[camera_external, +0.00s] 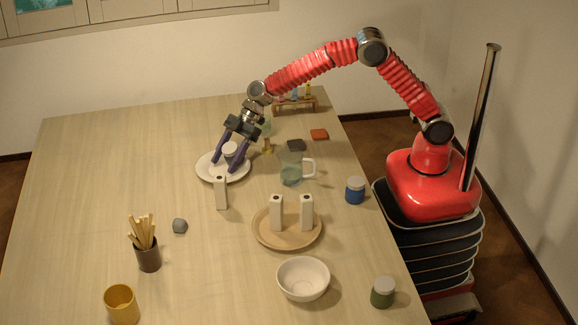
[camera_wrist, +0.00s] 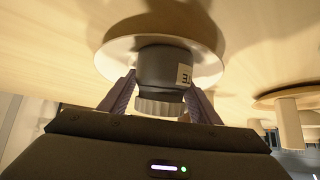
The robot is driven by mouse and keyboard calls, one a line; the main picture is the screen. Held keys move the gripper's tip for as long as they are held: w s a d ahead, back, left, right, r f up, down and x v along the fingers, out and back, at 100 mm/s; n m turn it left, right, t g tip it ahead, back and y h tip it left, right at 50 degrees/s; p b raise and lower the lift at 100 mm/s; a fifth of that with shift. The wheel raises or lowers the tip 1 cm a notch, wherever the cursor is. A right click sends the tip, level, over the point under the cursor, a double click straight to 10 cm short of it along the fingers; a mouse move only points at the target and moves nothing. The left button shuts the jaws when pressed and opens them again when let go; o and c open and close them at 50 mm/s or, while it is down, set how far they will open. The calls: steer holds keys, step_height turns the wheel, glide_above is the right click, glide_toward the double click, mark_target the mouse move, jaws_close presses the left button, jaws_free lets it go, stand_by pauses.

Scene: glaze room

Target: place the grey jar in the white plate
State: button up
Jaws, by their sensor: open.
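The grey jar (camera_wrist: 164,70) stands in the white plate (camera_wrist: 116,62), with a small label on its side in the wrist view. In the outside view the jar's pale lid (camera_external: 230,150) shows between my fingers, and the white plate (camera_external: 208,174) lies under it at the far middle of the table. My gripper (camera_external: 230,158) is open, with one purple finger on each side of the jar. My fingers partly hide the jar in the outside view.
A white bottle (camera_external: 221,193) stands close in front of the plate. A glass pitcher (camera_external: 291,168) is to the right. A round tray (camera_external: 287,240) holds two white bottles. A grey stone-like piece (camera_external: 180,226) lies at left.

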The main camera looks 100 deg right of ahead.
stand_by(0.4)
steer(key=c, duration=1.1)
steer(key=shift+o, duration=0.2)
steer(key=shift+r, duration=5.05)
